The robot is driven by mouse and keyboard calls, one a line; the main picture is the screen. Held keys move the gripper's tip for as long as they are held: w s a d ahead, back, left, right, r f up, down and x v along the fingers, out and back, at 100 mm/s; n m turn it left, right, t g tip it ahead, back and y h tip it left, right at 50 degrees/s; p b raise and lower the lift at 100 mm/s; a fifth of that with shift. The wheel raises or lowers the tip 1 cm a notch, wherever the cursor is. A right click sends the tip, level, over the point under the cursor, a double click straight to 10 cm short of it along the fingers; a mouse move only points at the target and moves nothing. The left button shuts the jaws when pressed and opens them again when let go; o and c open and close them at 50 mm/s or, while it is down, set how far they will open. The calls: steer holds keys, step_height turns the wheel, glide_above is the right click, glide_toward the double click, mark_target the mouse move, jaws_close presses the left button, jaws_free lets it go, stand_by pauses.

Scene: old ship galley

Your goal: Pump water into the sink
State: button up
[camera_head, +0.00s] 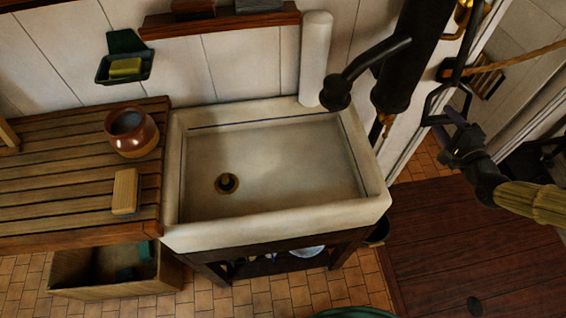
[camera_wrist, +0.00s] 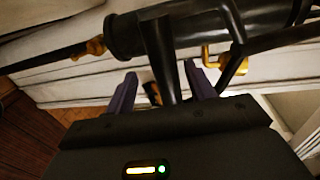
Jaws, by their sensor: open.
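The pale stone sink (camera_head: 375,200) stands in the middle of the head view, its basin looking empty, with a brass drain at its left. The black pump (camera_head: 412,50) is at its upper right; its curved spout (camera_head: 370,62) points over the basin. A dark bar (camera_head: 472,38), seemingly the pump handle, hangs right of the pump body. My gripper (camera_head: 447,100) is at this bar's lower end. In the wrist view my gripper (camera_wrist: 160,70) is open, with a dark bar (camera_wrist: 163,55) between its fingers and the pump body (camera_wrist: 190,32) just beyond. I cannot tell whether the fingers touch it.
A slatted wooden counter (camera_head: 60,185) left of the sink bears a brown pot (camera_head: 133,131) and a wooden block (camera_head: 125,190). An open crate (camera_head: 165,275) sits below. A pale upright cylinder (camera_head: 315,60) stands behind the sink.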

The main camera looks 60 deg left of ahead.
steer(key=p+v, duration=0.2)
steer(key=v, duration=0.5)
steer(key=shift+d, duration=0.25)
steer(key=shift+s, duration=0.1)
stand_by(0.6)
steer(key=s+d+f+n+h+b, duration=0.1)
steer(key=d+f+n+h, duration=0.1)
steer(key=d+h, duration=0.65)
steer(key=s+d+f+n+h, duration=0.1)
steer(key=d+f+h, duration=0.15)
steer(key=d, duration=1.05)
steer(key=s+d+r+g+h, duration=0.1)
steer(key=s+d+r+h, duration=0.1)
steer(key=s+d, duration=0.5)
steer(key=s+d+r+g+h+b, duration=0.1)
steer(key=s+d+r+h, duration=0.1)
steer(key=s+d, duration=0.5)
steer(key=shift+d+r+h, duration=0.2)
steer(key=shift+r+h, duration=0.1)
steer(key=shift+r, duration=0.15)
